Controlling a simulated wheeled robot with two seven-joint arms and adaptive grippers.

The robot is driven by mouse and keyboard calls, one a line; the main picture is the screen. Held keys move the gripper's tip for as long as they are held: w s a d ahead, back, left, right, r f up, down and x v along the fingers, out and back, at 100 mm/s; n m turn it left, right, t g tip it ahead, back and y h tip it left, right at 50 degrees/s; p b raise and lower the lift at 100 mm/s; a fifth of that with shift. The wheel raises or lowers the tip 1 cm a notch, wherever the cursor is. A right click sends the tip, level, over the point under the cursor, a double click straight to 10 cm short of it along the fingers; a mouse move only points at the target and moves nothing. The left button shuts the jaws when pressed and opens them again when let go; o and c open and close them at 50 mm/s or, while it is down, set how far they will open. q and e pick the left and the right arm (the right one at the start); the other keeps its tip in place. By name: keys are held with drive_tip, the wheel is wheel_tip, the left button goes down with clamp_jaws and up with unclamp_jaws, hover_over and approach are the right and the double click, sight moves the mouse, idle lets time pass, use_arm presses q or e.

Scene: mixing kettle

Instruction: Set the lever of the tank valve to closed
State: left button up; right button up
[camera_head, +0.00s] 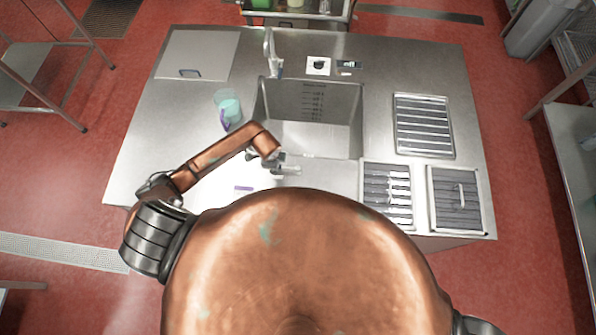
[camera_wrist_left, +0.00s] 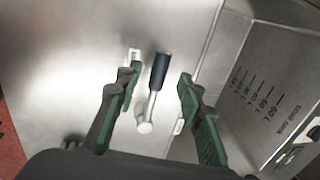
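The valve lever (camera_wrist_left: 159,70) has a dark blue handle on a thin metal stem that runs down to a round pivot (camera_wrist_left: 145,127) on the steel surface. In the left wrist view the handle points up and slightly right. My left gripper (camera_wrist_left: 158,88) is open, its green-padded fingers on either side of the lever, with gaps to both. In the head view the left gripper (camera_head: 287,168) is at the near-left edge of the tank (camera_head: 312,105), and I cannot make out the lever there. The tank has litre marks on its wall. My right gripper is out of view.
A jug (camera_head: 228,106) with teal contents and a purple handle stands left of the tank. A tap (camera_head: 270,50) rises behind it. A knob panel (camera_head: 318,66) is at the back. Slatted trays (camera_head: 423,125) fill the right side. The left worktop (camera_head: 165,130) is mostly clear.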

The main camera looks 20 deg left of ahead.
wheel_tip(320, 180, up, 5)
drive_tip(key=p, duration=0.4)
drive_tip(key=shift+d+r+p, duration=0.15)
drive_tip(key=shift+p, duration=0.15)
